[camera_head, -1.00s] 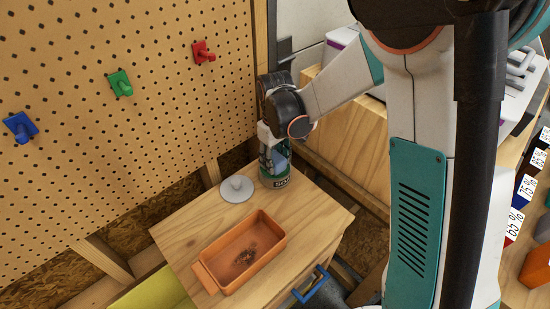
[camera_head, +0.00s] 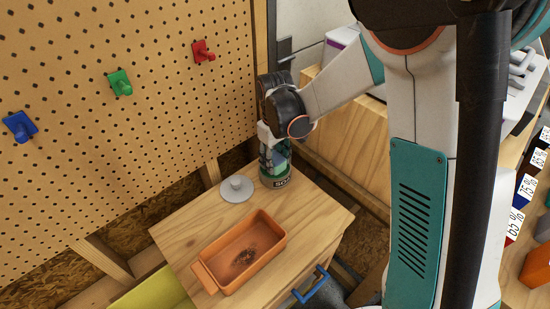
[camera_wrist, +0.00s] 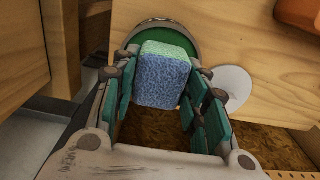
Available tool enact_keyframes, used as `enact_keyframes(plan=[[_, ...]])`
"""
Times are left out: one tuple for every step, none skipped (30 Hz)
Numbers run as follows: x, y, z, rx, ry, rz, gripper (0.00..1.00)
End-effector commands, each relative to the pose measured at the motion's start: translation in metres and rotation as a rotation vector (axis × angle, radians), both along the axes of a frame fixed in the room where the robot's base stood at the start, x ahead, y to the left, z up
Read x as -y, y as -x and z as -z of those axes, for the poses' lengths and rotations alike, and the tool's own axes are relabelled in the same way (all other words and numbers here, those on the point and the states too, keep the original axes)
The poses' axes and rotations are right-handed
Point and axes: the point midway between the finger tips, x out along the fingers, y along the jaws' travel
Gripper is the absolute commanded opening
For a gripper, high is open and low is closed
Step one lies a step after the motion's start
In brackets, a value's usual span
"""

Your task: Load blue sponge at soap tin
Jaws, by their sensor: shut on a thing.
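The soap tin (camera_head: 275,181) is a round dark green can with white lettering. It stands upright at the back corner of the wooden cabinet top. My gripper (camera_wrist: 160,82) is shut on the blue sponge (camera_wrist: 164,80), a block with a pale green face, held between the teal finger pads.
A grey round lid with a knob (camera_head: 237,190) lies left of the tin. An orange tray (camera_head: 217,283) with a dark stain sits in front. A pegboard (camera_head: 130,150) with red, green and blue pegs rises behind. The cabinet top's right front (camera_head: 315,228) is clear.

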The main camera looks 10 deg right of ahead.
Motion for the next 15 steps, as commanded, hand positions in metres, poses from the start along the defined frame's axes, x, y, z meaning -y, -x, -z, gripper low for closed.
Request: enact_keyframes(plan=[[0.0,0.001,0.0,-0.001,0.001,0.0,0.22],[0.0,0.001,-0.001,-0.001,0.0,0.0,0.22],[0.0,0.001,-0.003,-0.001,0.0,0.0,0.22],[0.0,0.001,-0.004,-0.001,0.001,0.0,0.22],[0.0,0.001,-0.006,-0.001,0.001,0.0,0.22],[0.0,0.001,-0.009,-0.001,0.001,0.0,0.22],[0.0,0.001,-0.012,-0.001,0.001,0.0,0.22],[0.0,0.001,-0.014,-0.001,0.001,0.0,0.22],[0.0,0.001,-0.017,-0.001,0.001,0.0,0.22],[0.0,0.0,-0.019,-0.001,0.001,0.0,0.22],[0.0,0.0,-0.022,-0.001,0.001,0.0,0.22],[0.0,0.0,-0.025,-0.001,0.001,0.0,0.22],[0.0,0.0,-0.027,-0.001,0.001,0.0,0.22],[0.0,0.0,-0.029,-0.001,0.001,0.0,0.22],[0.0,0.0,-0.032,0.0,0.0,0.0,0.22]])
